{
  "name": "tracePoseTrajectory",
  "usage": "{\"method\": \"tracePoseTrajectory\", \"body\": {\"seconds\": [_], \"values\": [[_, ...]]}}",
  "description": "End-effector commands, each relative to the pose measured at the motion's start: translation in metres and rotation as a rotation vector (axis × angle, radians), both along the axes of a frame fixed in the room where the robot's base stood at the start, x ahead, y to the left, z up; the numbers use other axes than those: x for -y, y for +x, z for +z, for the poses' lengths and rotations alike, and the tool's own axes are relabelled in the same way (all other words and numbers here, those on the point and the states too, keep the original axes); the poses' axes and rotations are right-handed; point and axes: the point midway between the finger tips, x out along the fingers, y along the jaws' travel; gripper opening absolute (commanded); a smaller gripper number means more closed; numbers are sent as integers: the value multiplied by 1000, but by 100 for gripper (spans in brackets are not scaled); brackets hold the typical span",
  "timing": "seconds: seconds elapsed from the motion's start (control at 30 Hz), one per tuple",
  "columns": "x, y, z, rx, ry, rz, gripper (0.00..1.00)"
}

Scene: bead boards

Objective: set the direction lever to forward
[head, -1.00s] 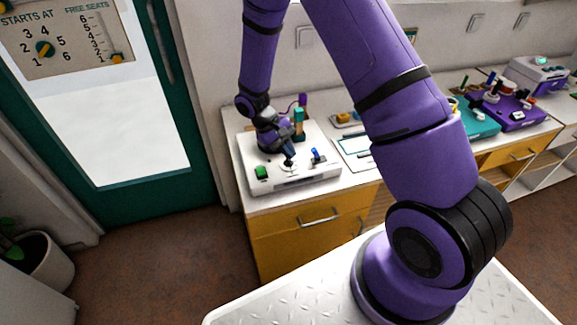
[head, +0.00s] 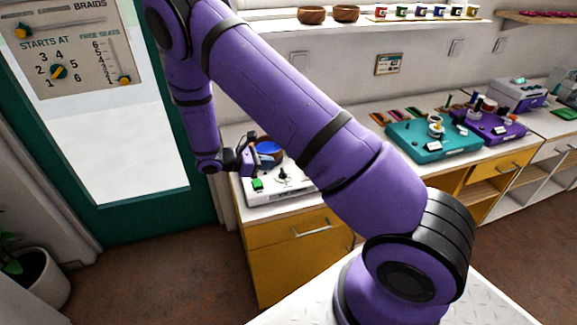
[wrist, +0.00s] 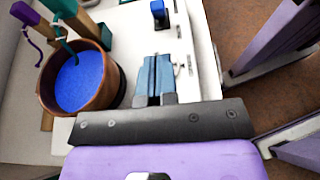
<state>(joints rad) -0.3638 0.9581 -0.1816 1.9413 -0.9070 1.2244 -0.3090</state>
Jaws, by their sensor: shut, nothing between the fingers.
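A white control box (head: 262,197) sits on the counter. It has a green button (head: 257,184) and a short black knob (head: 282,175) on a pale base. In the wrist view, a blue upright handle (wrist: 158,10) stands on the white top, beyond the fingertips. Small marks and a slot show on the white panel at the right, too small to read. I cannot tell which control is the direction lever or how it is set. My gripper (head: 272,161) is above the box, shut and empty; its blue-grey fingers also show in the wrist view (wrist: 156,66). My arm hides the box's right part.
A brown bowl with blue contents (wrist: 78,82) stands close left of the fingers, with teal (wrist: 60,40) and purple (wrist: 28,14) uprights near it. Teal (head: 440,143) and purple (head: 493,125) boards lie farther right. A door (head: 118,150) is at left.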

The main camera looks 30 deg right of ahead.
Motion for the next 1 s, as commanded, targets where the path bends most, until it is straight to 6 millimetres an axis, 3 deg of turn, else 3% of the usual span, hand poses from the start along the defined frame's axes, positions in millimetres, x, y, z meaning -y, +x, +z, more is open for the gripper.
{"method": "tracePoseTrajectory", "body": {"seconds": [0.6,1.0], "values": [[78,-23,-31,-1,0,-4,0],[88,-26,-35,0,1,-2,0]]}}
